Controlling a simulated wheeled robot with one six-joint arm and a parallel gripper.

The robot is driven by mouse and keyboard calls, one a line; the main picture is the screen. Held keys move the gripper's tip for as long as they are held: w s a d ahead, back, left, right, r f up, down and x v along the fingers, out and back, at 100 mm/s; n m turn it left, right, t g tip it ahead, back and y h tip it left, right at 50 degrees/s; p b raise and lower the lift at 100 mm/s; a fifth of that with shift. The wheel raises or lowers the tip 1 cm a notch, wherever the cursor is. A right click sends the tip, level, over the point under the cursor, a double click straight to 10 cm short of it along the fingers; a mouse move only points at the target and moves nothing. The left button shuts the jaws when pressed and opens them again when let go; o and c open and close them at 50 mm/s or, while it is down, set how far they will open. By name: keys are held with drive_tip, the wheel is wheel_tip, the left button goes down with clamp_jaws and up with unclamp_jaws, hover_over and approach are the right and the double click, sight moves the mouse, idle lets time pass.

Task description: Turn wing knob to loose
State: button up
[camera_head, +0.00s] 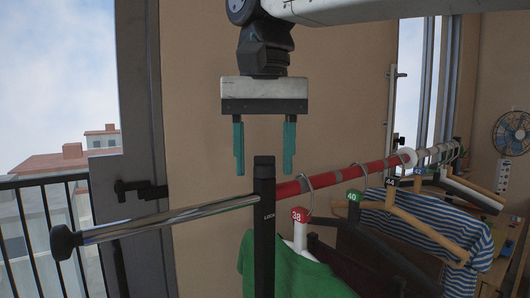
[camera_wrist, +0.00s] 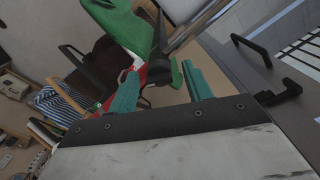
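An upright black piece marked LOCK (camera_head: 264,215) stands at the join of a clothes rail. I take it for the wing knob or its post; I cannot make out separate wings. Its flat top is narrow. In the wrist view it shows as a dark piece (camera_wrist: 159,36) beyond the fingers. My gripper (camera_head: 264,172) points straight down above it, with teal fingers spread wide to its left and right. The fingertips are near the height of its top. My gripper (camera_wrist: 162,70) is empty, and I cannot tell any contact.
A chrome rod (camera_head: 165,220) with a black end cap (camera_head: 65,243) runs left. A red rail (camera_head: 345,176) runs right with hangers and clothes. A green garment (camera_head: 290,270) hangs close beside the post. A door handle (camera_head: 140,189) is at left.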

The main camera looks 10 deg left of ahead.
sight(265, 156)
drive_tip(key=shift+r, duration=0.1)
drive_tip(key=shift+r, duration=3.85)
